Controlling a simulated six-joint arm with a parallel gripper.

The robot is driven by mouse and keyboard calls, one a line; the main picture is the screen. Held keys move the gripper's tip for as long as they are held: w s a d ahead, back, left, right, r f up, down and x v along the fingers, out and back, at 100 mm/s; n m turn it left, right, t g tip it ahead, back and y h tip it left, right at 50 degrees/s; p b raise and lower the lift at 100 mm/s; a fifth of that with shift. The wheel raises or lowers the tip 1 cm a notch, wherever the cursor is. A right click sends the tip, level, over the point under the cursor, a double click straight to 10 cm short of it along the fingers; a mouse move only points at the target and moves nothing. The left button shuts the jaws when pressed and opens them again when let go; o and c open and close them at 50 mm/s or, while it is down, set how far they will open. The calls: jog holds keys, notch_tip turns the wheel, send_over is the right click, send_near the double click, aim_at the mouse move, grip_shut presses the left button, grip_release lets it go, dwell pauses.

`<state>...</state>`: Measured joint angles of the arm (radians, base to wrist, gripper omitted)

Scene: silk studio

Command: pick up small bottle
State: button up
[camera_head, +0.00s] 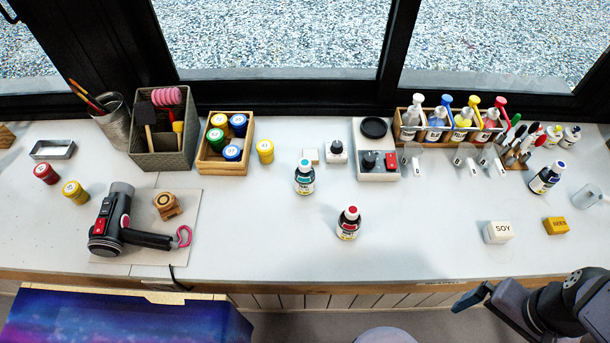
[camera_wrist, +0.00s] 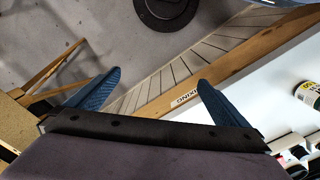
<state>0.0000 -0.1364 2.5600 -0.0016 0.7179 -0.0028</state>
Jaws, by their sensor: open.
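Several small bottles stand on the white worktop. A red-capped bottle (camera_head: 348,223) is upright near the front middle. A teal-capped bottle (camera_head: 304,178) stands behind it to the left. The frames do not show which one the task means. My gripper (camera_head: 474,297) is off the front edge at lower right, apart from all bottles. In the wrist view my gripper (camera_wrist: 160,77) is open and empty, above the floor; a dark labelled bottle (camera_wrist: 308,95) shows at right.
A rack of pump bottles (camera_head: 463,131) and a marker stand (camera_head: 515,158) fill the back right. A white SOY block (camera_head: 498,232) and a yellow block (camera_head: 556,226) lie at front right. A hair dryer (camera_head: 115,225) lies at left. The front middle has free room.

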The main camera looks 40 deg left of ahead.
jog(key=c, duration=1.4)
